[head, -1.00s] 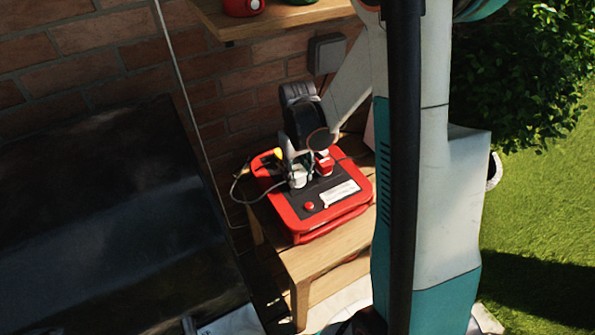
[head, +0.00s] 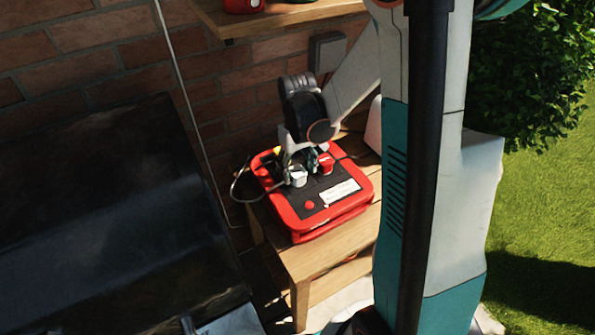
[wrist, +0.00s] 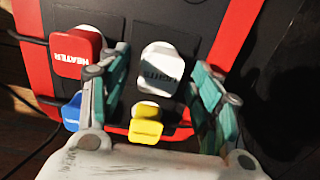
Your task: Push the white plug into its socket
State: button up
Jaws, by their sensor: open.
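The white plug (wrist: 160,68), lettered LIGHTS, stands on the dark panel of the red power box (head: 290,225). In the head view the white plug (head: 298,177) is at the panel's left, with a pale cable looping off to the left. I cannot tell how deep it sits in its socket, which is hidden beneath it. My gripper (wrist: 160,60) is open, one finger on each side of the white plug, with gaps showing in the wrist view. In the head view my gripper (head: 292,160) is just above and behind the plug.
A red plug (wrist: 77,53) lettered HEATER is beside my left finger. A blue plug (wrist: 72,112) and a yellow plug (wrist: 146,125) are nearby. The box rests on a wooden table (head: 325,258) against a brick wall (head: 110,60). A shelf (head: 275,17) overhangs behind.

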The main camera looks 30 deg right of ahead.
notch_tip(320, 180, up, 10)
dwell(0.4)
dwell(0.4)
jog(key=s+a+r+t, duration=0.3)
jog(key=s+a+r, duration=0.1)
jog(key=s, duration=0.3)
jog(key=s+a+r+t, duration=0.4)
jog(key=s+a, duration=0.2)
jog(key=s, duration=0.1)
jog(key=shift+s+a+r, duration=0.15)
jog(key=shift+s, duration=0.05)
